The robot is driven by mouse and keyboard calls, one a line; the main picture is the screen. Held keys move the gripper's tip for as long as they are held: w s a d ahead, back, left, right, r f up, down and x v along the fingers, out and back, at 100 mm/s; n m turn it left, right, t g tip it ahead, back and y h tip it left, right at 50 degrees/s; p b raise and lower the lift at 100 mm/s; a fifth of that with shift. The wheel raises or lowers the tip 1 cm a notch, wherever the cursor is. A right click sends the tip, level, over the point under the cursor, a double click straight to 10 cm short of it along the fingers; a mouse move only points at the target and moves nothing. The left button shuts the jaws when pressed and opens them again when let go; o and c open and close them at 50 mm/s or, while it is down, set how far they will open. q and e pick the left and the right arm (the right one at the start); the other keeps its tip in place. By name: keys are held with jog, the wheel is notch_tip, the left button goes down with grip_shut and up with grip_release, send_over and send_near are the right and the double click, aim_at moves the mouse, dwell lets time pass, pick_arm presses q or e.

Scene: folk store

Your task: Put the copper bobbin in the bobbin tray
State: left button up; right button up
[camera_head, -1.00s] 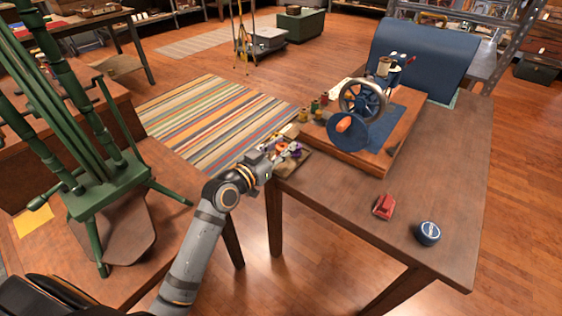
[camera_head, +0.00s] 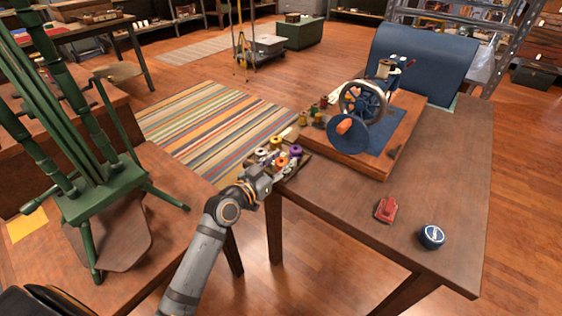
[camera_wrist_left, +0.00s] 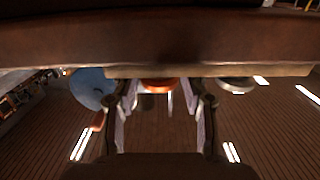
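An orange, copper-looking bobbin (camera_head: 282,161) stands at the near side of the small bobbin tray (camera_head: 293,172), on the table's left edge. White (camera_head: 262,153), yellow (camera_head: 276,143) and purple (camera_head: 296,150) bobbins are grouped with it. My left gripper (camera_head: 264,174) is low at the tray's near left side, close to the orange bobbin. In the left wrist view its two fingers (camera_wrist_left: 160,110) are apart, with an orange round thing (camera_wrist_left: 160,86) beyond the gap between them. Contact with the bobbin cannot be told. My right gripper is out of view.
A hand-cranked sewing machine (camera_head: 362,108) on a wooden base stands behind the tray. A red object (camera_head: 386,209) and a blue round tin (camera_head: 431,236) lie at the table's front right. The table between them and the tray is clear. A green stand (camera_head: 105,195) is at left.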

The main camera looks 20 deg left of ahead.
pick_arm(q)
jog(key=shift+o, duration=0.4)
jog(key=shift+s+r, duration=0.1)
jog(key=p+v, duration=0.4)
jog(key=v, duration=0.7)
jog(key=shift+s+a+p, duration=0.15)
jog(key=shift+s+p, duration=0.15)
jog(key=shift+s, duration=0.1)
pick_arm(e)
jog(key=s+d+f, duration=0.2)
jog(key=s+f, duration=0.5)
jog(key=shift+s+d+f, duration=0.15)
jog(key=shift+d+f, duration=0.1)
